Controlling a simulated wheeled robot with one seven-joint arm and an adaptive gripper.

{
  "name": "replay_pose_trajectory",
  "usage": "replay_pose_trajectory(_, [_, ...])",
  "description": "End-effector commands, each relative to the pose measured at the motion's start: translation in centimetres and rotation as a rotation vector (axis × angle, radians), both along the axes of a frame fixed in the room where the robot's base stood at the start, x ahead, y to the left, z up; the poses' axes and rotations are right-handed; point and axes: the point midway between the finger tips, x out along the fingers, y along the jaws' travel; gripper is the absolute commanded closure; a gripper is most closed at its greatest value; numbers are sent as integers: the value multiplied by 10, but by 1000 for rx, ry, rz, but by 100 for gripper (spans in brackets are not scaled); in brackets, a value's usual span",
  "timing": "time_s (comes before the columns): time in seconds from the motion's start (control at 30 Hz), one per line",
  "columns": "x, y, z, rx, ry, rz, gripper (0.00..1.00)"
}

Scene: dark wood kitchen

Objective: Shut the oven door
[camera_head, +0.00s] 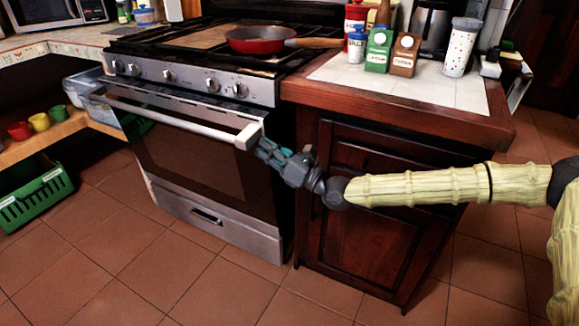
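The oven door (190,165) is the dark glass front of the steel stove, with a long pale handle (180,118) across its top. The door stands close to upright; I cannot tell how wide any gap at its top edge is. My gripper (262,146) is at the right end of the handle, close beside or touching it. The fingers are dark with teal parts and too small to show whether they are open or shut. My arm comes in from the right, in front of the wooden cabinet.
A red pan (258,40) sits on the stove top. The wooden counter (400,98) to the right holds canisters and bottles. A dark cabinet door (375,215) is below it. A green basket (40,195) lies at the left. The tiled floor (110,265) in front is clear.

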Motion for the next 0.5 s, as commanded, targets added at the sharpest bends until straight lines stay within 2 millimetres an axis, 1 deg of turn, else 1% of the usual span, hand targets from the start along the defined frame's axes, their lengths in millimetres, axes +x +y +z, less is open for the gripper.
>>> replay_pose_trajectory(0.03, [-3, -7, -1, 1, 4, -2, 100])
replay_pose_trajectory(0.17, [-12, -20, -10, -3, 9, -1, 100])
replay_pose_trajectory(0.43, [-25, -39, -21, -7, 16, -2, 100])
replay_pose_trajectory(0.5, [-28, -41, -23, -7, 18, 0, 100])
